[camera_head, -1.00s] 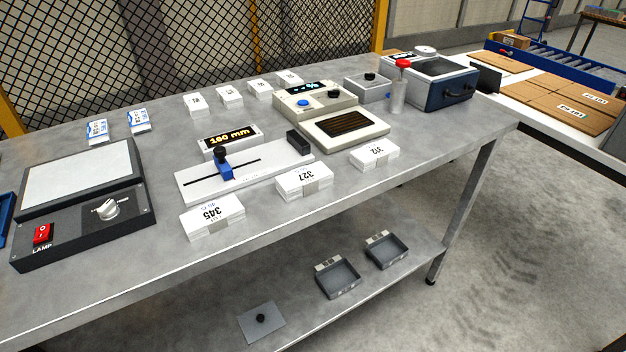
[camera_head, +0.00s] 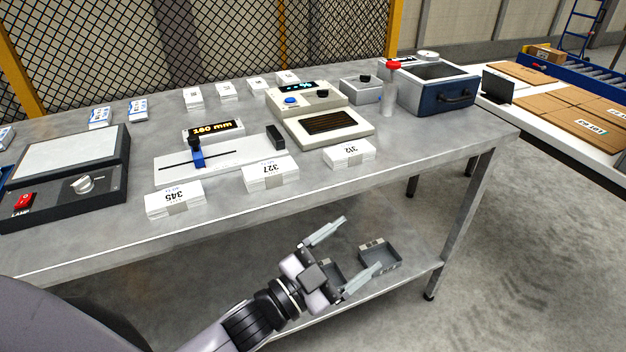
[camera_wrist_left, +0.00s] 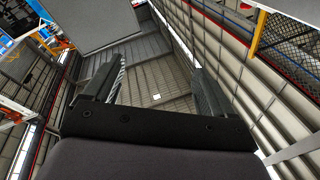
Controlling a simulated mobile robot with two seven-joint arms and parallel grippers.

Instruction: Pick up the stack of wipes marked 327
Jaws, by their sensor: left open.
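The stack of wipes marked 327 (camera_head: 268,176) lies near the front edge of the grey table in the head view, a white block with a grey band. It stands between the stack marked 345 (camera_head: 174,200) on its left and the stack marked 312 (camera_head: 349,154) on its right. My left gripper (camera_head: 349,253) is open and empty, in front of the table's edge and apart from the stacks, over the lower shelf in the picture. In the left wrist view its two fingers (camera_wrist_left: 158,84) stand wide apart with no stack between them. My right gripper is not in view.
Trays (camera_head: 379,257) sit on the lower shelf.

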